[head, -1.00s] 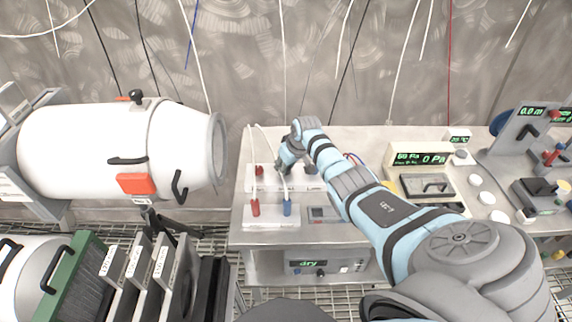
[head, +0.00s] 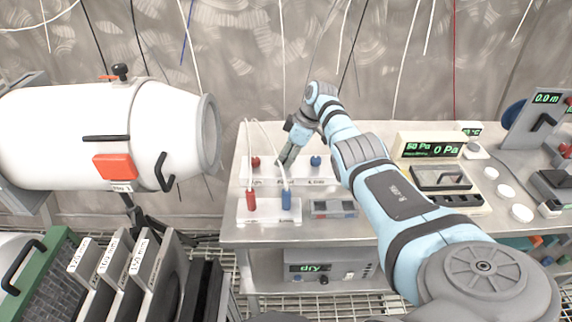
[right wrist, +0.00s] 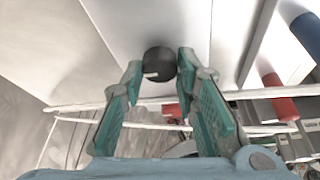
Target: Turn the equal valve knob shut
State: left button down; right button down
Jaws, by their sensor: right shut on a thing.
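The valve box (head: 300,182) is a white block on the steel table, with a red knob (head: 255,161) on its left and a blue knob (head: 315,161) on its right. My right gripper (head: 284,161) reaches down to its middle from above and hides the middle knob in the head view. In the right wrist view a dark round knob (right wrist: 157,65) with a pale pointer mark sits between the two teal fingertips of my right gripper (right wrist: 158,70). The gripper is shut on this knob. My left gripper is not in view.
A white block with red and blue plugs (head: 268,212) and cables stands in front of the valve box. A pressure display (head: 430,146) reading 0 Pa is to the right. A large white vessel (head: 70,135) hangs at left. Loose cables hang behind the table.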

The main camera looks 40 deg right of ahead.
jog(key=shift+n, duration=0.3)
jog(key=c, duration=1.2)
grip_release()
jog(key=shift+c, duration=0.2)
jog(key=v, duration=1.2)
jog(key=shift+w, duration=0.2)
jog(key=shift+r, duration=0.1)
